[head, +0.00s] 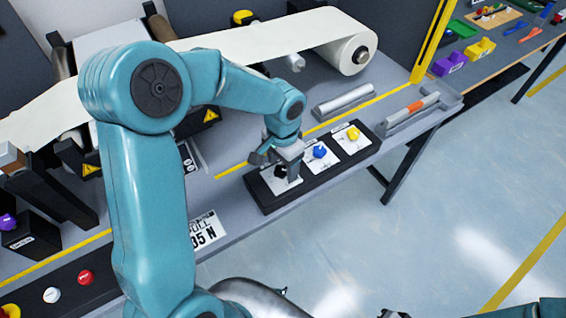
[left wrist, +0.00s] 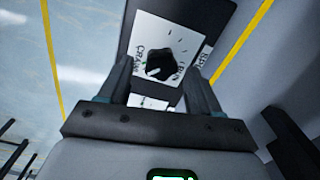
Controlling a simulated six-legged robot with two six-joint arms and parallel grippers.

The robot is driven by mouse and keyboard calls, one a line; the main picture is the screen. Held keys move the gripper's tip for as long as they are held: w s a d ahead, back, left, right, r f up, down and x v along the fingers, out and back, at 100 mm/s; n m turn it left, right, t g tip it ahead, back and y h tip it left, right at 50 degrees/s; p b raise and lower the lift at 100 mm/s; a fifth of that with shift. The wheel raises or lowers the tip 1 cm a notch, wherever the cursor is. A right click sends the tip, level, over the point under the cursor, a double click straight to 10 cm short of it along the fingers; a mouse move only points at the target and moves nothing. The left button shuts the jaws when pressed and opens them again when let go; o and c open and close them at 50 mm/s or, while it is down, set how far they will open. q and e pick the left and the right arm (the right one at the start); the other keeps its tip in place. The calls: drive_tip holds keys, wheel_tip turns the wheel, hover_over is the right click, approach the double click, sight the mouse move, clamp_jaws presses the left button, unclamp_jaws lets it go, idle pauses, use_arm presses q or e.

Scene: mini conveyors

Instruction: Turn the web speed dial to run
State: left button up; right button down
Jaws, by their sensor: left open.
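The black dial (head: 281,172) is on a white plate at the near left end of a dark control box (head: 265,200). In the left wrist view the black dial (left wrist: 160,62) has a white mark towards its lower left, and a partly readable word like "CRAWL" is on the left of its plate. The lettering on the right is too unclear to read. My left gripper (head: 283,159) is over this dial. In the left wrist view my left gripper (left wrist: 158,72) is open, with one finger on each side of the dial; contact cannot be told. My right gripper does not show.
A blue knob (head: 319,152) and a yellow knob (head: 353,133) sit beside the black dial on the same box. A white web roll (head: 347,52) is behind. A tool with an orange band (head: 416,107) lies right. Red (head: 85,278) and white (head: 51,295) buttons are front left.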

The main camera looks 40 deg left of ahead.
use_arm(q)
drive_tip(key=shift+f, duration=0.15)
drive_tip(key=shift+s, duration=0.15)
drive_tip(key=shift+c, duration=0.4)
drive_tip(key=c, duration=1)
drive_tip(key=shift+o, duration=0.2)
drive_tip(key=shift+n, duration=0.3)
